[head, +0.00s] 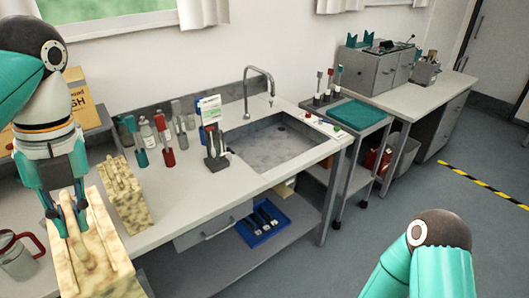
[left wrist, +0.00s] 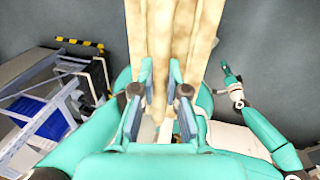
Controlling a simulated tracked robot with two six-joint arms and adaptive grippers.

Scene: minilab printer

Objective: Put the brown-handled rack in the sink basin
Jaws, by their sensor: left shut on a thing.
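My left gripper (head: 68,215) is shut on a cream-and-tan speckled rack (head: 98,262) at the lower left of the head view. The rack is held by its raised top part, and its lower end is cut off by the frame. In the left wrist view, the fingers (left wrist: 160,98) straddle the pale brown rack (left wrist: 175,35). I cannot tell its handle's exact colour. A similar speckled rack (head: 127,200) stands on the counter just right of it. The sink basin (head: 275,145) is grey and looks empty. My right gripper seems to show small in the left wrist view (left wrist: 231,78); its jaws are unclear.
Several bottles and coloured tools (head: 160,135) stand on the counter (head: 195,205) left of the basin. A jug (head: 18,255) stands far left.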

